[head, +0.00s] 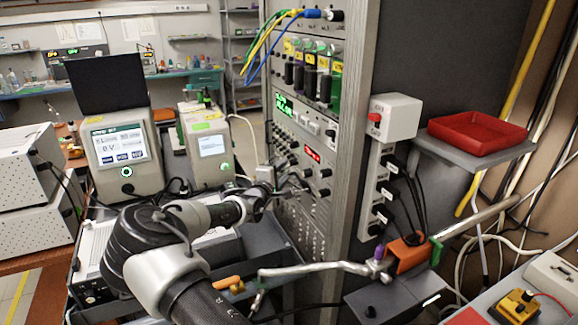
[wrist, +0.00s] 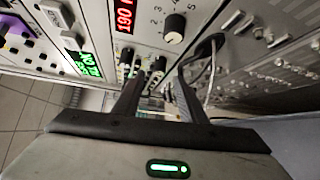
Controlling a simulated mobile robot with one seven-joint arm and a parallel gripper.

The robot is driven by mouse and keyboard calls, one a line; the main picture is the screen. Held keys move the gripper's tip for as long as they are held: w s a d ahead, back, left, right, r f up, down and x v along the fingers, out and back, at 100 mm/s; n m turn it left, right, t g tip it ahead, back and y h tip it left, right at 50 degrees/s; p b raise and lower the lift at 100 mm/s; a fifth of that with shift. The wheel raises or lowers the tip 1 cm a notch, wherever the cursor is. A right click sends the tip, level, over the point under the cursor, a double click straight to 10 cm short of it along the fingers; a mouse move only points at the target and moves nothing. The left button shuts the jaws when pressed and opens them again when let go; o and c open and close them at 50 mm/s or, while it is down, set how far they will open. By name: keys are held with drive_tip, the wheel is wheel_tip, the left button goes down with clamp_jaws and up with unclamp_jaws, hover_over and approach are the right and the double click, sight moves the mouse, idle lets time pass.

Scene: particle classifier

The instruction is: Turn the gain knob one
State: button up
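My gripper (wrist: 161,78) reaches toward the front of the instrument rack, its two dark fingers apart with a gap between them. Small black knobs with pale rims (wrist: 157,66) show beyond and between the fingertips; I cannot tell whether the fingers touch one. A larger black-and-white knob (wrist: 175,27) with a numbered scale sits above the right finger. In the head view my gripper (head: 284,186) is at the rack panel, close to several black knobs (head: 324,192) below a red display. No label readable here tells which knob is gain knob one.
A red numeric display (head: 312,154) and a green display (head: 284,104) are on the rack. Coloured cables (head: 268,42) hang at its top. A red tray (head: 477,133) on a shelf and a power strip (head: 378,190) are at the rack's right side.

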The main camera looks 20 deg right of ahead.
sight(290, 165)
drive_tip(key=x, duration=0.6)
drive_tip(key=shift+d, duration=0.1)
drive_tip(key=shift+c, duration=0.4)
clamp_jaws()
drive_tip(key=m+t+h+b, duration=0.1)
drive_tip(key=m+b, duration=0.1)
drive_tip(key=b, duration=0.5)
drive_tip(key=f+m+t+h+b, duration=0.1)
drive_tip(key=m+h+b, duration=0.1)
drive_tip(key=b, duration=0.6)
drive_tip(key=shift+f+t, duration=0.2)
drive_tip(key=shift+t, duration=0.1)
drive_tip(key=shift+r+m, duration=0.1)
drive_tip(key=shift+m, duration=0.2)
drive_tip(key=shift+o, duration=0.4)
unclamp_jaws()
